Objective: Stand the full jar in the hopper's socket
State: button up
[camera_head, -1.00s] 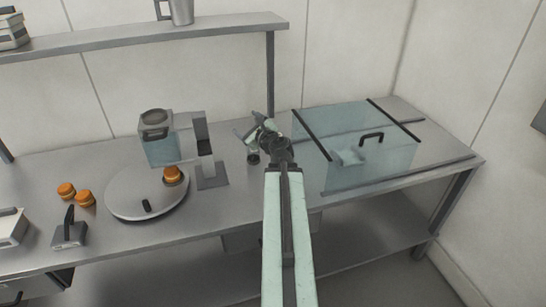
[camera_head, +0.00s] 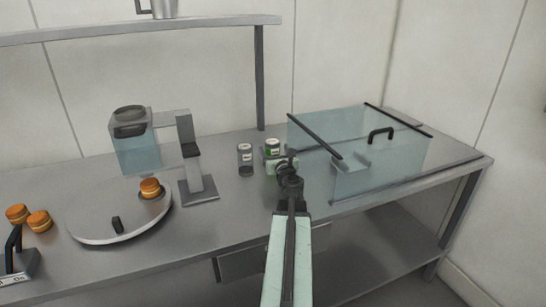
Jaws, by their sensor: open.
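The hopper (camera_head: 134,150) is a clear bluish box on a grey stand, with a dark round ring, apparently the socket (camera_head: 130,114), on its top. One small labelled jar (camera_head: 245,158) stands upright on the bench right of the stand. A second jar (camera_head: 272,147) with green on it stands just to its right, its lower part hidden by my gripper. I cannot tell which jar is full. My gripper (camera_head: 281,167) is open, low over the bench in front of the second jar; its fingertips are hard to make out, and I cannot tell whether it touches that jar.
A round grey turntable (camera_head: 100,222) below the hopper carries an orange-brown round (camera_head: 150,188). A clear box with a black handle (camera_head: 381,135) stands close on the right. A shelf (camera_head: 190,23) runs above the bench.

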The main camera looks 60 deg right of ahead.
jog(key=x, duration=0.5)
jog(key=shift+w, duration=0.15)
jog(key=shift+a, duration=0.15)
grip_shut()
jog(key=shift+r, duration=0.1)
